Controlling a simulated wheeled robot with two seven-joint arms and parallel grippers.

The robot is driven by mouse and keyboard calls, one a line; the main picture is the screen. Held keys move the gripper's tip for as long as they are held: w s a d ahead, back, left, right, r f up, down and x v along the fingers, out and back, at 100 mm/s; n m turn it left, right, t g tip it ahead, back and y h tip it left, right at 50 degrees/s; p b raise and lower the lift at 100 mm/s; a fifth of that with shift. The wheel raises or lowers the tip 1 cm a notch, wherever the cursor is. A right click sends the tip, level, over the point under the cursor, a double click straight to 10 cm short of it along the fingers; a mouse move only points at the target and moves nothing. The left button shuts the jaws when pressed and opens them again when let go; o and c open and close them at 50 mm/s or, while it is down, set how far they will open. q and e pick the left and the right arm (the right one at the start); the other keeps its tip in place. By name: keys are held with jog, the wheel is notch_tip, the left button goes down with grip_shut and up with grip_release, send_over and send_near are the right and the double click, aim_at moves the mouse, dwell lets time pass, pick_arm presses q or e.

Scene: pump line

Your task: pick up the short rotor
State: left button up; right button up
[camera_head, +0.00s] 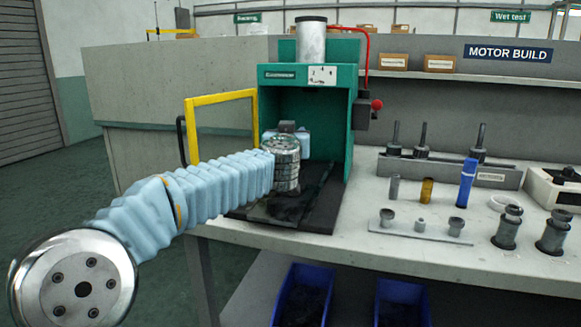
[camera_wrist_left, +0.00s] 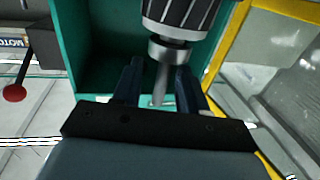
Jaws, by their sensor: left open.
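In the left wrist view a rotor (camera_wrist_left: 180,14) shows at the top, with a dark and silver ridged body, a metal collar and a thin shaft. Its full length is cut off, so I cannot tell if it is the short one. My left gripper (camera_wrist_left: 157,68) is open, with its two dark fingers on either side of the shaft. In the head view my left arm reaches into the green press (camera_head: 351,135), and the fingers and this rotor are hidden. Upright dark shafts (camera_head: 421,139) stand in a grey rack (camera_head: 505,177) on the bench. My right gripper is not in view.
A yellow frame (camera_head: 222,98) stands left of the press, and a red knob (camera_head: 376,104) sticks out on its right. Blue bins (camera_head: 303,297) are below.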

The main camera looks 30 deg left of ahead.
pick_arm(q)
jog(key=shift+w+a, duration=0.2)
jog(key=shift+w, duration=0.25)
jog(key=shift+c, duration=0.2)
grip_shut()
jog(key=shift+r, duration=0.1)
dwell(0.8)
